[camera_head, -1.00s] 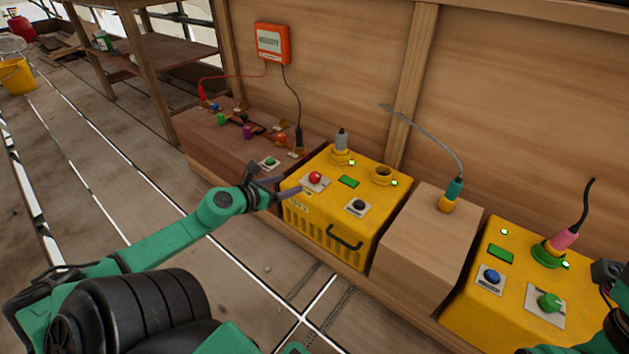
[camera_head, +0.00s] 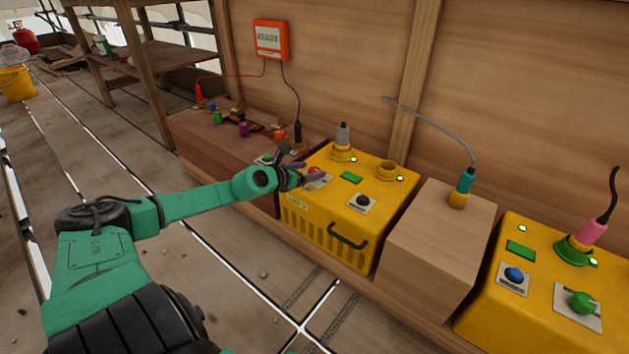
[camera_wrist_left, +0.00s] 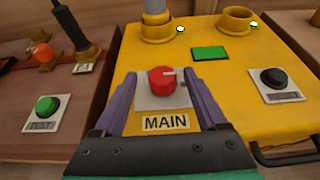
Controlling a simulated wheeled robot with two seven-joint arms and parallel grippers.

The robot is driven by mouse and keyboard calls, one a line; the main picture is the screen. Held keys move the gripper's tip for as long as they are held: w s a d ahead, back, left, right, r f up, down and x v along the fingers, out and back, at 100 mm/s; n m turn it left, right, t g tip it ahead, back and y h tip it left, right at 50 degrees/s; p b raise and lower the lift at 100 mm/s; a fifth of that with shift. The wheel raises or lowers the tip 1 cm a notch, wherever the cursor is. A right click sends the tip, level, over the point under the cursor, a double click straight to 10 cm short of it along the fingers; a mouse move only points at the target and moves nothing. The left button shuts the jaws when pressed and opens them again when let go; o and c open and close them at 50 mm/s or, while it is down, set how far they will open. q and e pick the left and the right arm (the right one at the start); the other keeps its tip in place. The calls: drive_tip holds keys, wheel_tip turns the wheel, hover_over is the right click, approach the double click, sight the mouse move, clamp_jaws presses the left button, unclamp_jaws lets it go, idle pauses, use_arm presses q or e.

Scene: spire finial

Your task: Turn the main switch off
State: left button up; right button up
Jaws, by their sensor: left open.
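The main switch (camera_wrist_left: 162,82) is a red round knob on a pale plate, with a "MAIN" label below it. It sits on top of the yellow box (camera_head: 338,217). A white mark on the knob points right in the left wrist view. In the head view the knob (camera_head: 315,171) is partly covered by my left gripper (camera_head: 309,172). My left gripper (camera_wrist_left: 158,95) is open, with its purple fingers on either side of the knob. I cannot tell whether they touch it. My right gripper does not show.
A black button (camera_wrist_left: 274,78) and a lit green display (camera_wrist_left: 210,53) are on the same box. A green TEST button (camera_wrist_left: 46,105) is on the brown bench at left. A wooden block (camera_head: 434,240) and a second yellow box (camera_head: 490,325) stand to the right.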

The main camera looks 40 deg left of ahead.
use_arm(q)
drive_tip(key=shift+x, duration=1.25)
drive_tip(key=shift+d, duration=0.1)
clamp_jaws()
drive_tip(key=shift+r+p, duration=0.1)
drive_tip(key=shift+p, duration=0.35)
